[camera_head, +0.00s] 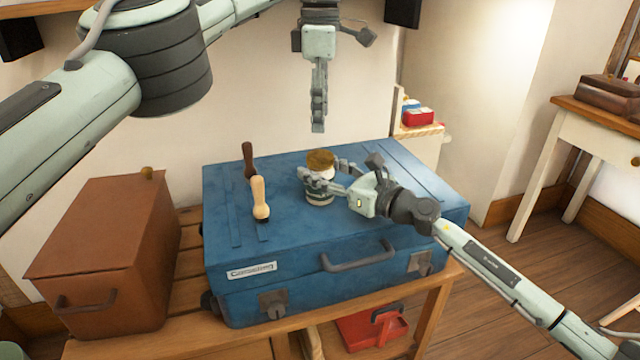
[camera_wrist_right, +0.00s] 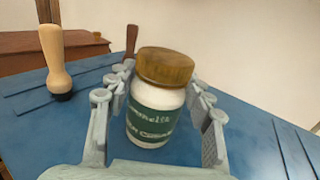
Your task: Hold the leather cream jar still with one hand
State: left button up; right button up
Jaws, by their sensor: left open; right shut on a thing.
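The leather cream jar (camera_head: 320,158) has a brown-gold lid, a white body and a green label. It is on top of the blue suitcase (camera_head: 290,165), near the middle. My right gripper (camera_head: 321,178) reaches in from the right and is shut on the jar. In the right wrist view, the jar (camera_wrist_right: 155,100) sits between the two fingers with its lid above them. My left gripper (camera_head: 318,128) hangs pointing down above and behind the jar, apart from it. It is open and empty, seen edge-on.
A light-handled tool (camera_head: 260,198) and a dark-handled one (camera_head: 249,162) stand on the suitcase left of the jar. A brown box (camera_head: 110,255) sits left of the suitcase on the wooden bench (camera_head: 190,330). A red toolbox (camera_head: 370,328) is below. The suitcase's front and right top are clear.

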jog(key=c, duration=0.5)
jog(key=o, duration=1.8)
jog(key=shift+c, duration=0.2)
